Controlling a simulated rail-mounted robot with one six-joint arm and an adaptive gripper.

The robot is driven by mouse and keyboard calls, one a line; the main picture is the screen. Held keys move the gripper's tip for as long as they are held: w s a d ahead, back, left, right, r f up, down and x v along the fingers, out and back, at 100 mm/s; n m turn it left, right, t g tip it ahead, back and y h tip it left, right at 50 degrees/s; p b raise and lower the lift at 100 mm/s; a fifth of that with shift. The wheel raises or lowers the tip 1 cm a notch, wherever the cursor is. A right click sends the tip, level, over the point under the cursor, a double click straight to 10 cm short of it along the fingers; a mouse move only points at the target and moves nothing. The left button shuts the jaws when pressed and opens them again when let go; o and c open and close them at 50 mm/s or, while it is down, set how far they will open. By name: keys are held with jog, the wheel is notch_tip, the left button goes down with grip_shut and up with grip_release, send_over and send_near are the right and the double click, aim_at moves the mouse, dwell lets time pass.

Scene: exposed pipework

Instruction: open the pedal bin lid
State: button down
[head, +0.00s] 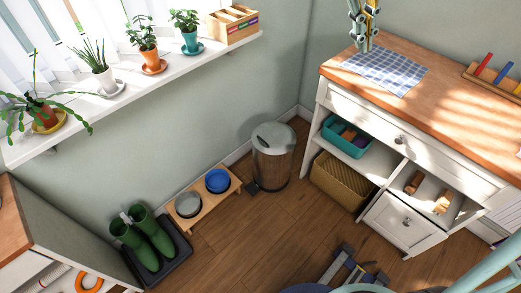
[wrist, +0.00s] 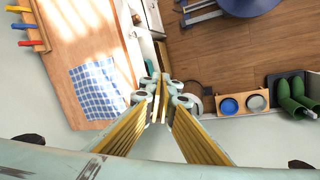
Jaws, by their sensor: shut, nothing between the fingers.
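The pedal bin (head: 272,165) is a silver-grey cylinder standing on the floor in the corner, in the middle of the head view. Its lid (head: 278,136) lies flat on top and looks closed, with a dark mark near its left side. A dark pedal (head: 252,187) sticks out at its base on the left. In the wrist view the bin (wrist: 192,103) is mostly hidden behind my gripper (wrist: 162,100). My gripper (head: 363,44) is shut and empty.
A wooden stand with two bowls (head: 203,197) is left of the bin, with green boots (head: 147,238) beyond it. A white cabinet (head: 385,150) with a wooden top stands to the right. A windowsill (head: 130,90) with potted plants runs above. The floor (head: 285,215) before the bin is clear.

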jog(key=w+a+f+n+h, duration=0.2)
jog(key=w+a+f, duration=0.1)
jog(key=w+f, duration=0.75)
jog(key=w+a+f+n+h, duration=0.1)
jog(key=w+a+f+n, duration=0.1)
jog(key=w+f, duration=0.9)
jog(key=w+a+f+n+h, duration=0.1)
jog(key=w+f, duration=0.4)
jog(key=f, duration=0.4)
jog(key=w+a+f+n+h, duration=0.1)
jog(key=w+f+n, duration=0.1)
jog(key=w+f, duration=0.5)
jog(key=w+a+f+n+h, duration=0.15)
jog(key=w+f, duration=0.25)
jog(key=f, duration=0.7)
jog(key=s+a+f+n+t+h+b, duration=0.1)
jog(key=s+a+f+n+t+h, duration=0.1)
jog(key=s+a+f+n+t, duration=0.4)
jog(key=s+a+f+n+t+h+b, duration=0.1)
jog(key=s+a+f+n+t+h, duration=0.2)
jog(key=s+a+f, duration=1)
jog(key=shift+a+f+n+t, duration=1.7)
jog(key=shift+a+f+n, duration=0.5)
jog(key=shift+f, duration=2)
